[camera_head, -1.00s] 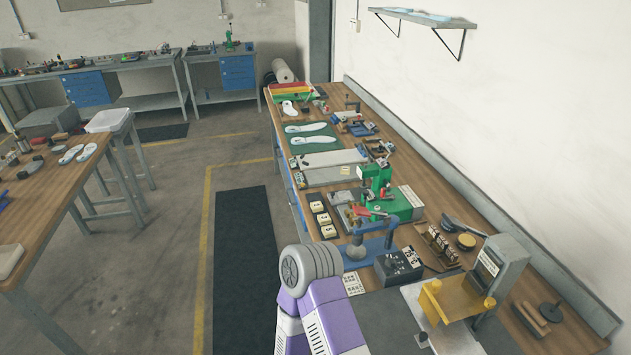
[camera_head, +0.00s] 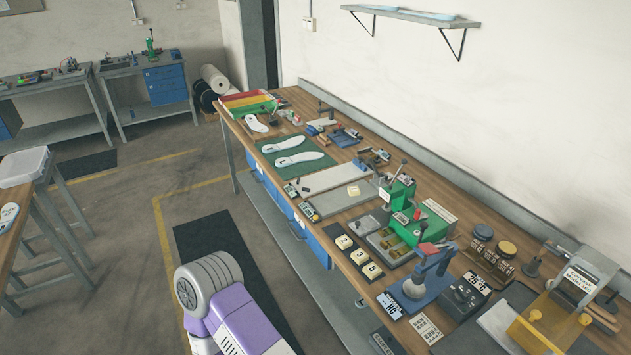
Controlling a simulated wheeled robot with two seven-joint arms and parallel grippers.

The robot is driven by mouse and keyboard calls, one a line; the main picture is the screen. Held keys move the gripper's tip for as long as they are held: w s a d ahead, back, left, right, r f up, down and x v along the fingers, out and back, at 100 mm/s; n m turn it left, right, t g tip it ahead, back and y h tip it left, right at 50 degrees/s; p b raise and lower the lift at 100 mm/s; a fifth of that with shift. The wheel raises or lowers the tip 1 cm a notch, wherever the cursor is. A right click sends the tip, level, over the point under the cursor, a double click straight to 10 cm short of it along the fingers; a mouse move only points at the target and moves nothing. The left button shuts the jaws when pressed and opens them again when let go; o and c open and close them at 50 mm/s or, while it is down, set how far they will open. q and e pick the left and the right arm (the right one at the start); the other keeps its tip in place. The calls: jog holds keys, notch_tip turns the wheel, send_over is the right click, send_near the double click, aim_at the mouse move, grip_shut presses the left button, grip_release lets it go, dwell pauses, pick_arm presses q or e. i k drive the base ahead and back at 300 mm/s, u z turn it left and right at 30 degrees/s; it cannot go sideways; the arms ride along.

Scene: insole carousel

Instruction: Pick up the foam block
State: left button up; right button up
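Several small cream blocks are on the long wooden bench (camera_head: 437,167). A row of numbered cream blocks, such as the nearest one (camera_head: 372,271), sits on dark bases near the bench's front edge. I cannot tell from their look which, if any, is the foam block. A purple and grey link of one of my arms shows at the bottom left, apart from the bench. Neither of my grippers is in view.
A green press (camera_head: 408,215), a blue lever tool (camera_head: 427,273) and a yellow-framed device (camera_head: 545,325) stand on the bench. White insoles (camera_head: 298,159) lie on a green mat. A dark floor mat (camera_head: 208,232) lies left of the bench. Another table (camera_head: 20,235) stands at the left.

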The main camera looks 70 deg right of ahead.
aim_at(353, 191)
jog(key=z, duration=0.75)
jog(key=i, duration=1.25)
jog(key=z, duration=1.3)
